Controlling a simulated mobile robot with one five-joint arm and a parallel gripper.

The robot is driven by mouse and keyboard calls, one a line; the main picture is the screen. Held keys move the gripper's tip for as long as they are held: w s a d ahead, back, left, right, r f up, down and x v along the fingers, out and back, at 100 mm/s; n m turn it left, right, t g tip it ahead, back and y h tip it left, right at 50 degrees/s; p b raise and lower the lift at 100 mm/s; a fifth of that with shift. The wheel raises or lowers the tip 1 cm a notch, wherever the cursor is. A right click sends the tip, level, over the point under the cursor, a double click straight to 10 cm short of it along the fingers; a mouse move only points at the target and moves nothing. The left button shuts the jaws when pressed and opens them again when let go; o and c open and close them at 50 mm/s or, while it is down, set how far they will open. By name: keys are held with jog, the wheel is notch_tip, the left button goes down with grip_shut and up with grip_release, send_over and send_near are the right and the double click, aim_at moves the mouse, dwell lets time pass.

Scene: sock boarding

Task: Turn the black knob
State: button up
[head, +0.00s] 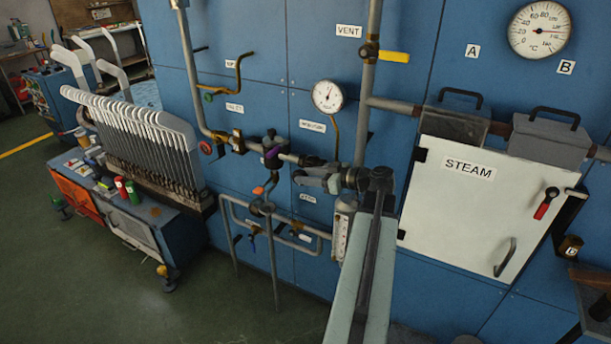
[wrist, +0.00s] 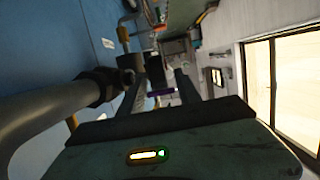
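A black knob-like part (head: 271,139) sits on a valve in the pipework on the blue wall, in the middle of the head view. A purple piece (head: 272,154) shows just below it. My gripper (head: 303,170) reaches in from the right, beside this valve and a little lower. In the wrist view my gripper (wrist: 163,82) has its two dark fingers apart, with a gap between them. The purple piece (wrist: 163,92) shows in that gap. A dark block (wrist: 131,66) lies beyond the left finger; I cannot tell whether it is the knob. No contact is clear.
A round gauge (head: 328,96) and a yellow-handled vent valve (head: 394,56) are above my gripper. A large grey pipe (wrist: 45,115) runs close on the left in the wrist view. A white steam cabinet (head: 470,225) is to the right. A rack of white boards (head: 140,130) stands left.

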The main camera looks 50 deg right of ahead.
jog(key=p+v, duration=0.1)
jog(key=v, duration=0.6)
jog(key=shift+w, duration=0.1)
